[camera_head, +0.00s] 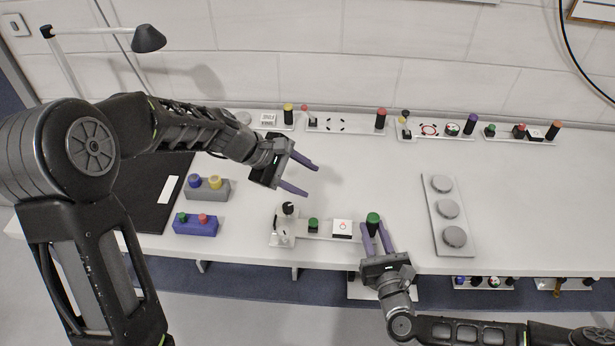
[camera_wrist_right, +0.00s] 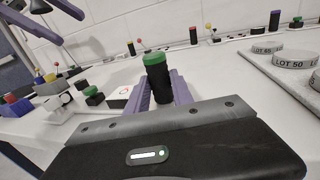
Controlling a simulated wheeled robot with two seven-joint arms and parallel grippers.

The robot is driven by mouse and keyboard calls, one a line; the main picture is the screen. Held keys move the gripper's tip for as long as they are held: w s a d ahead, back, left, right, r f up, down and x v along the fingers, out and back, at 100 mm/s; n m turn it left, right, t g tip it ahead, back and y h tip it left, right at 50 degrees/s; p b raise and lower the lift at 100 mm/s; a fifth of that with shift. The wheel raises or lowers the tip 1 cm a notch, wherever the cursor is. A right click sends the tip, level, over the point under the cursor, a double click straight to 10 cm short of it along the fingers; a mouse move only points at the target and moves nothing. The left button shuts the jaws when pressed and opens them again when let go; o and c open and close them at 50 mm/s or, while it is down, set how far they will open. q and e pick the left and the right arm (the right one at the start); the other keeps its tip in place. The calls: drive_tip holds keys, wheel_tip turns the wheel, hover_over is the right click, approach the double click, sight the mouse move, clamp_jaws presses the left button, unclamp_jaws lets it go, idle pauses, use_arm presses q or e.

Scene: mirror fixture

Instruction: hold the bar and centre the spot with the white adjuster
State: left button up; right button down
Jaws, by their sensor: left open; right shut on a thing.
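The near mirror fixture has a white base plate (camera_head: 327,238) near the table's front edge. At its right end stands the bar, a black upright post with a green top (camera_head: 373,218), also in the right wrist view (camera_wrist_right: 157,75). My right gripper (camera_head: 375,232) is shut on this bar. A white square screen (camera_head: 342,229) shows a small red outline; I cannot tell how well centred the spot is. A green knob (camera_head: 313,225) stands left of it. At the left end is a white mount with a black knob (camera_head: 288,208); the white adjuster is too small to tell apart. My left gripper (camera_head: 313,180) is open and empty, behind and above the fixture.
Grey (camera_head: 206,188) and blue (camera_head: 195,224) button boxes sit left of the fixture. A plate with several grey discs (camera_head: 448,210) lies to the right. More fixtures (camera_head: 345,123) line the back wall. The table between them is clear.

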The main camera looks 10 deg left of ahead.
use_arm(q)
drive_tip(key=shift+w+d+f+t, duration=0.15)
drive_tip(key=shift+w+d+t, duration=0.05)
drive_tip(key=shift+d+t, duration=0.3)
